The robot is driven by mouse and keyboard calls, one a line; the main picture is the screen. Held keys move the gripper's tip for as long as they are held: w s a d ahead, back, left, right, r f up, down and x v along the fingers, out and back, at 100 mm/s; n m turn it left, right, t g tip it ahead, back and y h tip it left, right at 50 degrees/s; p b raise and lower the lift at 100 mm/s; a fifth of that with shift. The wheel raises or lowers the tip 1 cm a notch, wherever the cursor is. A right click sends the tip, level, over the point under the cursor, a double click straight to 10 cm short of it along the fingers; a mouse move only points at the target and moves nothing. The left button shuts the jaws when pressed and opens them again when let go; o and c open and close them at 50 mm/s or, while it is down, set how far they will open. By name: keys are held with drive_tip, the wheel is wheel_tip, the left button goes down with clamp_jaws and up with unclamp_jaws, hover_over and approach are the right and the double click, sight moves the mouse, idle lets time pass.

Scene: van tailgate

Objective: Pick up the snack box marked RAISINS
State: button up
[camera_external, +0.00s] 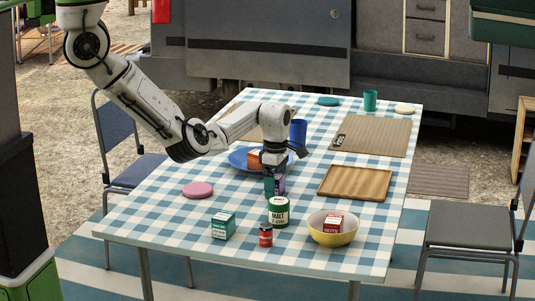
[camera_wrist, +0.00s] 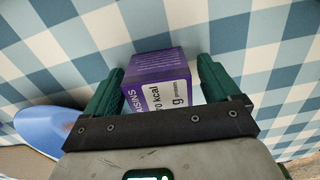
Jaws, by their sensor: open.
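The purple snack box marked RAISINS (camera_wrist: 160,82) sits between the two green fingers of my gripper (camera_wrist: 160,68) in the wrist view. Its purple top and white printed side show, the letters partly cut off. The fingers are open, one on each side of the box, with a small gap visible at the right finger. In the external view my gripper (camera_external: 274,184) points down over the table behind the malt tin, and only a sliver of the purple box (camera_external: 282,185) shows there.
The malt tin (camera_external: 279,213) stands just in front of my gripper. The blue plate (camera_external: 238,157) with an orange box is close behind.

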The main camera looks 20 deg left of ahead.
drive_tip(key=shift+c, duration=0.2)
drive_tip(key=c, duration=1)
drive_tip(key=shift+c, duration=0.3)
drive_tip(key=shift+r, duration=0.1)
